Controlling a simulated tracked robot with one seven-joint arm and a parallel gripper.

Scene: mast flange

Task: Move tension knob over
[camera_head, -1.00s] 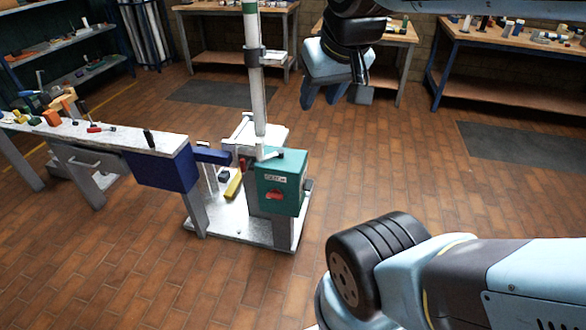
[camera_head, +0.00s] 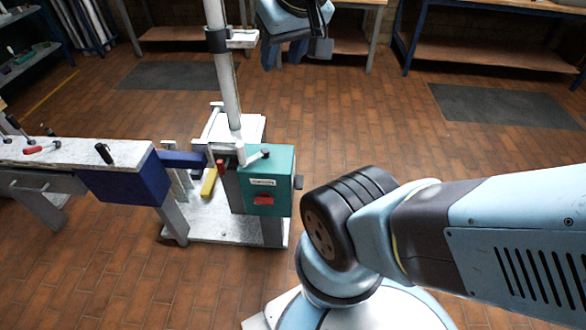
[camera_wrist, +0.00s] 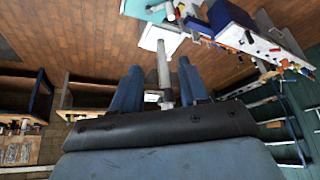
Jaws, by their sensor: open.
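A grey mast (camera_head: 226,85) stands on a pale base plate (camera_head: 215,228), with a dark collar (camera_head: 217,40) around its upper part. I cannot tell whether this is the tension knob. My gripper (camera_head: 284,52) is open and empty, to the right of the collar in the head view. In the wrist view its two blue fingers (camera_wrist: 160,88) point toward the mast (camera_wrist: 163,65), which shows between them; contact is not visible.
A bench (camera_head: 75,152) with a dark blue end block (camera_head: 125,184) stands left of the mast and carries small tools. A yellow part (camera_head: 209,182) lies near the mast foot. Workbenches line the back. The brick floor behind the teal box is clear.

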